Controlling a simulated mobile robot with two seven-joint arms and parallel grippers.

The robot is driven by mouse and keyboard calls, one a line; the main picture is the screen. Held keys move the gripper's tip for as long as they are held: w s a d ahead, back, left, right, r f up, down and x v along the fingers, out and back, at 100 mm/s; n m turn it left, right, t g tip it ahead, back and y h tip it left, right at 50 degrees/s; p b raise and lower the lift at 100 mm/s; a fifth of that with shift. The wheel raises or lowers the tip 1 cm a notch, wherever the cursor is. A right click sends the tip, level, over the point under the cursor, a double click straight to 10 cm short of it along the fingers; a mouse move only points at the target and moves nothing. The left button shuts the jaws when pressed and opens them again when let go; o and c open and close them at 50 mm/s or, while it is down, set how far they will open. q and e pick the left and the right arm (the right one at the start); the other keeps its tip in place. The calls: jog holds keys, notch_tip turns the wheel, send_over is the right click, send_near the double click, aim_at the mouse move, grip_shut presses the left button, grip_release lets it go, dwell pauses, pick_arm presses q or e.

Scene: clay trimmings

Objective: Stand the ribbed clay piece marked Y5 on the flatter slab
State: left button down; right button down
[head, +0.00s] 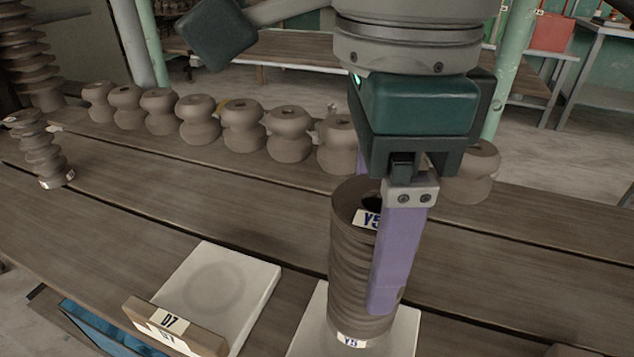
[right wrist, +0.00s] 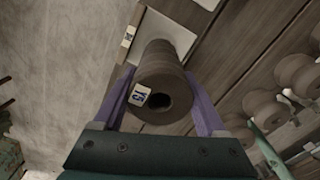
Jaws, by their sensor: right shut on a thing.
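The ribbed clay piece marked Y5 (head: 350,262) is a tall, dark brown, hollow cylinder with tags at its top and base. My right gripper (head: 367,290) is shut on it, one finger on each side, and it looks about upright. The right wrist view shows its open top and Y5 tag (right wrist: 163,85) between the purple fingers. Its base is over a pale slab (head: 306,335); I cannot tell whether it touches. A second pale slab (head: 246,279) with a faint round mark lies to the left. Which slab is flatter is unclear. My left gripper is not in view.
A brown block tagged D7 (head: 187,336) is at the left slab's front edge. A row of waisted clay pieces (head: 243,127) lines the back of the plank table (head: 130,190). A smaller ribbed piece (head: 42,158) stands far left. A blue-lined container (head: 92,330) is at front left.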

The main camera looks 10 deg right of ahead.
notch_tip(320, 180, down, 4)
jog(key=shift+f, duration=0.15)
jog(key=shift+f+b, duration=0.1)
jog(key=shift+b, duration=0.2)
grip_release()
jog(key=shift+r, duration=0.4)
notch_tip(320, 180, up, 11)
jog(key=shift+r+p, duration=0.15)
jog(key=shift+p, duration=0.4)
